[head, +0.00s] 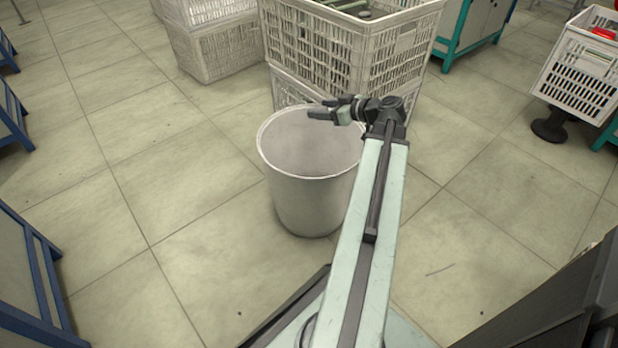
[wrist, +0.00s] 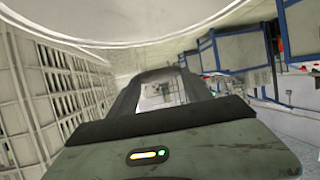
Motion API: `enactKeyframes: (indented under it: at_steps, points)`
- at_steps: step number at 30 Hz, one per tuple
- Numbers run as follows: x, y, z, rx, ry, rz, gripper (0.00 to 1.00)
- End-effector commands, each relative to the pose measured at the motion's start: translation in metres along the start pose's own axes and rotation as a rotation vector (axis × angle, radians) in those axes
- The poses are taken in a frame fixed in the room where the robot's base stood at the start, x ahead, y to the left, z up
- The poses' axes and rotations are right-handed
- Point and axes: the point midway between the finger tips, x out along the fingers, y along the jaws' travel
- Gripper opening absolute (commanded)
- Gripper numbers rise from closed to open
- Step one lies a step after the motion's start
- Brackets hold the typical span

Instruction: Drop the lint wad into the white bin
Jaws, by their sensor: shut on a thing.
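The white bin (head: 310,200) stands upright on the floor in the middle of the head view, its round mouth open upward. Its pale inside shows no contents from here. My gripper (head: 316,113) reaches from the right over the far right part of the bin's mouth. In the wrist view its dark fingers (wrist: 180,70) come together at the tips, with the bin's pale rim (wrist: 100,40) across the top. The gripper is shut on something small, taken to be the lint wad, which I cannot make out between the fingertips.
White slatted crates (head: 330,45) are stacked just behind the bin, close to my gripper. Another pale crate stack (head: 215,45) stands at the back left. A white crate with a red item (head: 580,70) is at the right. The tiled floor left of the bin is clear.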

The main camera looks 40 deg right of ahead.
Motion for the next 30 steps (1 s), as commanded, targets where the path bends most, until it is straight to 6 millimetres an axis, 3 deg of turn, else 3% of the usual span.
enactKeyframes:
  at_steps: [3,9,18,19,21,30]
  points:
    - [0.009,0.0,0.022,0.0,0.0,0.0,0.2]
    - [0.018,-0.001,0.044,0.0,0.0,0.0,0.2]
    - [0.019,-0.001,0.043,0.0,0.0,-0.001,0.2]
    - [0.019,-0.001,0.043,0.0,0.0,-0.001,0.63]
    - [0.019,-0.001,0.043,0.0,0.0,-0.001,0.82]
    - [0.019,-0.001,0.043,0.0,0.0,-0.001,0.83]
